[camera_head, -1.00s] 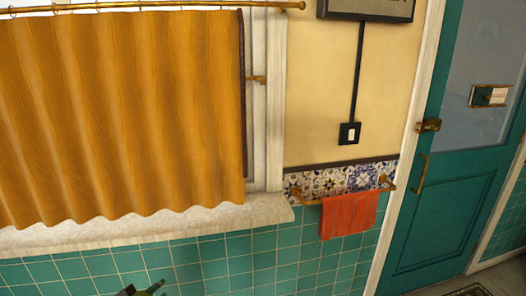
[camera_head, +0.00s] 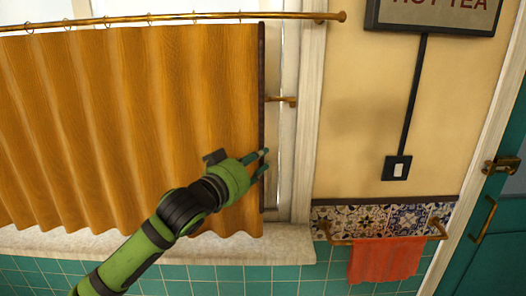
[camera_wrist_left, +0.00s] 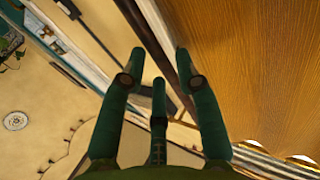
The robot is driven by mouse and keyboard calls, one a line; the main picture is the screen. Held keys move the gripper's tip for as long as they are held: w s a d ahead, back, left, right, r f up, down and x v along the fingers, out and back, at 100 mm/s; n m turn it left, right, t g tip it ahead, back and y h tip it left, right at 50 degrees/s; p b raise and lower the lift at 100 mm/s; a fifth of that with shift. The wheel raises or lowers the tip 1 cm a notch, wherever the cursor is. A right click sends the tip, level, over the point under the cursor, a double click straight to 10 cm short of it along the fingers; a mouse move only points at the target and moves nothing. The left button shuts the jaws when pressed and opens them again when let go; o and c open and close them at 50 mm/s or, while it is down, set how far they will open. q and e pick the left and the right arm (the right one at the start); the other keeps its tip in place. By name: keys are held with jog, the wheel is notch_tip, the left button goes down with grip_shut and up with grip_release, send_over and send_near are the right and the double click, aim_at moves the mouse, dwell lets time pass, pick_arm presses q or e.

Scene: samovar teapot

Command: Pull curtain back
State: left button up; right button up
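The orange curtain (camera_head: 130,110) hangs from a brass rod (camera_head: 170,18) on rings, spread over the window. Its dark right edge (camera_head: 261,90) hangs straight down. My left gripper (camera_head: 265,161) is at this edge, a little below mid-height, its fingers pointing right past it. In the left wrist view my left gripper (camera_wrist_left: 160,58) has its fingers apart. The curtain (camera_wrist_left: 255,70) fills the right side there, and its dark edge runs through the space between the fingers. Whether they touch the cloth I cannot tell. My right gripper is not in view.
A brass window handle (camera_head: 285,100) sticks out just right of the curtain edge. The pale sill (camera_head: 270,243) lies below. To the right are a black switch (camera_head: 397,168), a brass rail (camera_head: 340,241) with a red towel (camera_head: 385,260), and a teal door (camera_head: 490,240).

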pick_arm(q)
jog(key=shift+x, duration=1.35)
grip_shut()
jog(key=shift+p, duration=0.3)
